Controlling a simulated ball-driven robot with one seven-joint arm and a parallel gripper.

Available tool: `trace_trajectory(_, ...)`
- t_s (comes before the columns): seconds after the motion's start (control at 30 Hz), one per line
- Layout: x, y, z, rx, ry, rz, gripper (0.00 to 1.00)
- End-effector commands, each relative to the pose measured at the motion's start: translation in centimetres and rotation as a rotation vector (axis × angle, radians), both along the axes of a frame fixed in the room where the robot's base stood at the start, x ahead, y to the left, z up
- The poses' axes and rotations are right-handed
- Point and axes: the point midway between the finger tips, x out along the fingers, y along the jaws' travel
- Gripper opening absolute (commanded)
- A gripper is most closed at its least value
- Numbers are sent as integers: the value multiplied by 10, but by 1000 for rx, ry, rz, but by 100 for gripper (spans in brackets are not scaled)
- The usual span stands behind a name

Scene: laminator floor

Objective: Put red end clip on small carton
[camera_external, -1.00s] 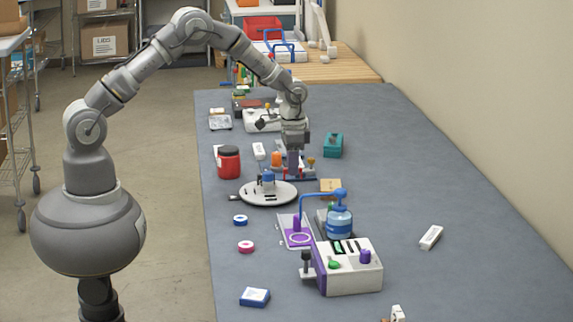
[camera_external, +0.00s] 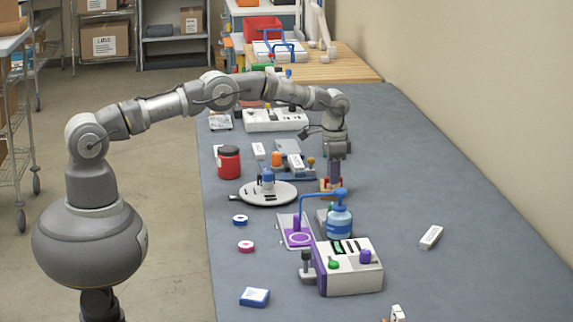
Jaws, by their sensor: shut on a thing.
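My gripper (camera_external: 332,184) points straight down over the small carton (camera_external: 322,192), a low brown box on the grey-blue table. It is shut on a small reddish piece at its fingertips, which looks like the red end clip (camera_external: 326,182). The fingers hide much of both the clip and the carton. I cannot tell whether the clip touches the carton or is a little above it.
A blue pump bottle (camera_external: 340,222) with a curved blue tube stands just in front of the carton. A white round plate (camera_external: 282,196) is to the left, with a red jar (camera_external: 229,162) beyond it. A white-and-purple machine (camera_external: 347,268) stands nearer. The right side is mostly clear.

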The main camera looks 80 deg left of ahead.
Motion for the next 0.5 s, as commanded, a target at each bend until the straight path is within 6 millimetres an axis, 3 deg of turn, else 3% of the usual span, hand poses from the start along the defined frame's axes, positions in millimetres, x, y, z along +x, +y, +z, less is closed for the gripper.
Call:
trace_trajectory(0.37, 0, 0, -5, 0, -2, 0, 0)
trace_trajectory(0.4, 0, 0, -4, 0, -3, 0, 25)
trace_trajectory(0.5, 0, 0, -4, 0, -3, 0, 41)
